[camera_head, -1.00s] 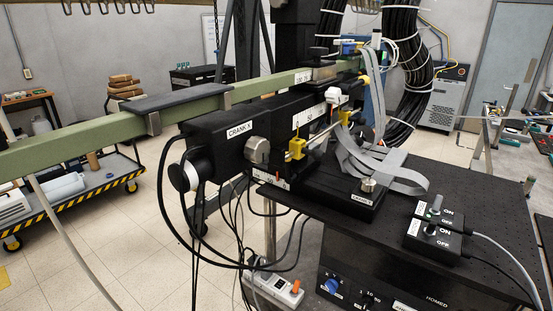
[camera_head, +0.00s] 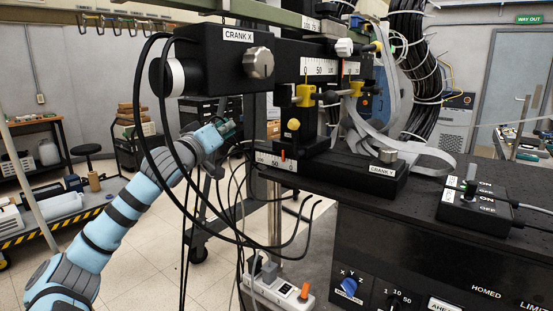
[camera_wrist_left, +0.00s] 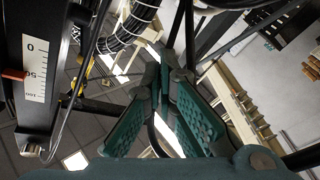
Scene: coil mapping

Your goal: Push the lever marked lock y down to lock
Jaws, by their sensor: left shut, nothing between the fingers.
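No label reading "lock y" is legible, so I cannot tell which part is that lever. Yellow fittings (camera_head: 305,95) sit on the black stage below the ruler, with a yellow knob (camera_head: 293,124) under them. My left gripper (camera_head: 229,127) is left of the stage, below the CRANK X box and behind black cables. It is apart from the yellow fittings. In the left wrist view my left gripper (camera_wrist_left: 168,65) is shut and empty, with teal finger pads. A ruled black part (camera_wrist_left: 37,70) with an orange pointer is at the left there. My right gripper is not in view.
Loose black cables hang between my left arm and the CRANK X box (camera_head: 222,57). A grey ribbon cable (camera_head: 385,137) curves beside the stage. A black cabinet top (camera_head: 400,215) carries a switch box (camera_head: 473,208). A power strip (camera_head: 278,290) is below.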

